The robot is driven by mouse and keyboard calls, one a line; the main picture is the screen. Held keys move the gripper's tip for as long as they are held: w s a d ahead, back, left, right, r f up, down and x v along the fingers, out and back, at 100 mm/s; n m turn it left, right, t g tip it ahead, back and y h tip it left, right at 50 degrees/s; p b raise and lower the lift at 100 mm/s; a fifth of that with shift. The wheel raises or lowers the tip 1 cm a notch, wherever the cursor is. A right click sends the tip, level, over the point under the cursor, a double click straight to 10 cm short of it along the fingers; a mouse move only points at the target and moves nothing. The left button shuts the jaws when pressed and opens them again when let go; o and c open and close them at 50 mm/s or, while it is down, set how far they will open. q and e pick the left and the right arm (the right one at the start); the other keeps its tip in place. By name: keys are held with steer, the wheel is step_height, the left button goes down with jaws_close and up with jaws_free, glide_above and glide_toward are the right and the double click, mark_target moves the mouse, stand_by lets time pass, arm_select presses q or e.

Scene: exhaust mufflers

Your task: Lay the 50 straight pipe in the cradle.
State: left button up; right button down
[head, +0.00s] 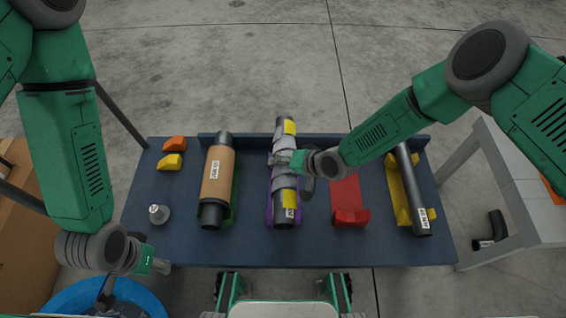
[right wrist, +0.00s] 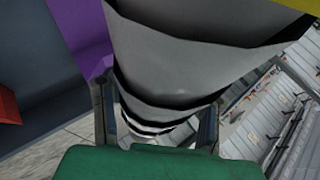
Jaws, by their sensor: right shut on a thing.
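A dark straight pipe wrapped in grey bands with yellow patches (head: 284,124) lies lengthwise at the purple cradle (head: 269,205) in the middle of the table. Its label is too small to read. My right gripper (head: 284,160) is shut on its wrapped middle; the grey wrap (right wrist: 190,60) fills the right wrist view between the fingers. Whether the pipe rests fully in the cradle I cannot tell. Another dark labelled pipe (head: 412,185) lies on the yellow cradle (head: 395,190). The red cradle (head: 347,195) is empty. My left gripper (head: 160,266) hangs off the table's front left; its jaw opening is unclear.
A brown-wrapped muffler (head: 217,175) lies on a green cradle (head: 235,195) at the left. Orange and yellow blocks (head: 171,162) and a small metal part (head: 159,214) stand on the blue table (head: 330,250). A blue tub (head: 60,300) is at the lower left; a grey stand (head: 510,190) is at the right.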

steer(key=shift+f+b, duration=0.45)
steer(key=shift+f, duration=0.3)
steer(key=shift+a+f+b, duration=0.15)
steer(key=shift+f+b, duration=1)
steer(key=shift+f, duration=2.3)
steer(key=c, duration=0.7)
jaws_free()
steer(key=shift+f, duration=0.1)
